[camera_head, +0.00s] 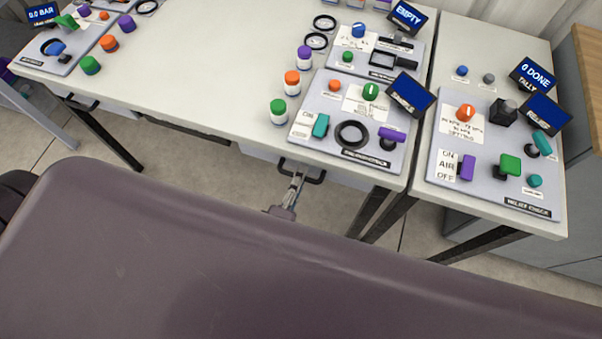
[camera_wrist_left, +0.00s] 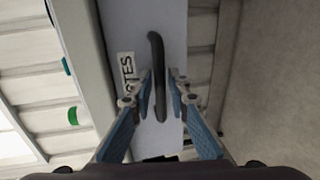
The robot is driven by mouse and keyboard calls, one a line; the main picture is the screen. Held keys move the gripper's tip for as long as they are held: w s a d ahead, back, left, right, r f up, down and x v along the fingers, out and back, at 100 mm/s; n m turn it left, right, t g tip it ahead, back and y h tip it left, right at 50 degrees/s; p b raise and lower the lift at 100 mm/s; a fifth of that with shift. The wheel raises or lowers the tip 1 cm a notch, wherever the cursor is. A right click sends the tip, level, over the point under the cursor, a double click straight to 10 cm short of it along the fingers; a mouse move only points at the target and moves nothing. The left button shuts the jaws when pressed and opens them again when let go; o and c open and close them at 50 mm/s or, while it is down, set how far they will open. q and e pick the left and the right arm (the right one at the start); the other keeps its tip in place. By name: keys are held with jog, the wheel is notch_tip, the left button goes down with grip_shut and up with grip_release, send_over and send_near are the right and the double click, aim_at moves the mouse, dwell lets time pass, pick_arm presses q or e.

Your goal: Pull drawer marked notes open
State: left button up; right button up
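The drawer marked notes (camera_wrist_left: 174,40) shows in the left wrist view as a pale front with a white label (camera_wrist_left: 127,72). The label's first letters are partly hidden by a finger, and "TES" is readable. Its black bar handle (camera_wrist_left: 156,52) runs between the fingers of my left gripper (camera_wrist_left: 161,74). The fingers stand apart on either side of the bar, and a gap shows on the right side. In the head view my left gripper (camera_head: 296,178) is at the black handle (camera_head: 316,177) under the table's front edge. The drawer looks shut. My right gripper is out of view.
The white table (camera_head: 205,65) above carries panels with knobs, small screens and several colored-capped bottles. Another dark handle (camera_head: 158,122) shows under the edge to the left. A second table (camera_head: 480,45) stands at right. Floor is open below the front edge.

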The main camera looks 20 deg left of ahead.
pick_arm(q)
jog(key=shift+w, duration=0.25)
grip_shut()
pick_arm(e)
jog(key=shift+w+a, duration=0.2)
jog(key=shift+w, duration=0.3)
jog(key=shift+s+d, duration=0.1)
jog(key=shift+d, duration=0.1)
pick_arm(q)
jog(key=shift+f, duration=0.1)
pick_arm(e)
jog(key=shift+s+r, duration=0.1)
